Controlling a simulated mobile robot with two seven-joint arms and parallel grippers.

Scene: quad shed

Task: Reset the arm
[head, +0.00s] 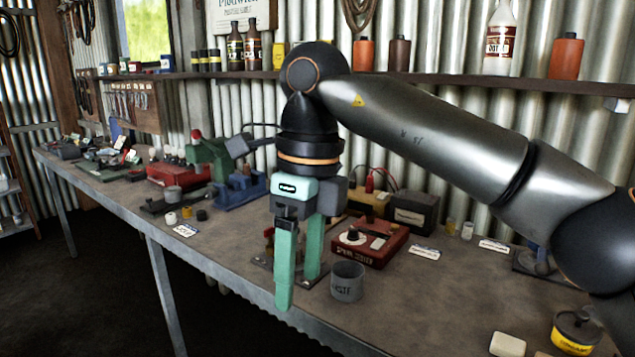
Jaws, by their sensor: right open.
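My right arm reaches in from the right side of the head view. Its gripper (296,290) points straight down over the front edge of the workbench (245,262), with two green fingers apart and nothing seen between them. A grey cup (347,282) stands on the bench just right of the fingers. My left gripper does not show.
A red box with a dial (370,243) and a dark box (412,212) stand behind the cup. A green vise (208,155) and a blue tool (240,190) are to the left. A yellow tin (575,332) is at front right. A shelf of bottles (500,40) runs behind the arm.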

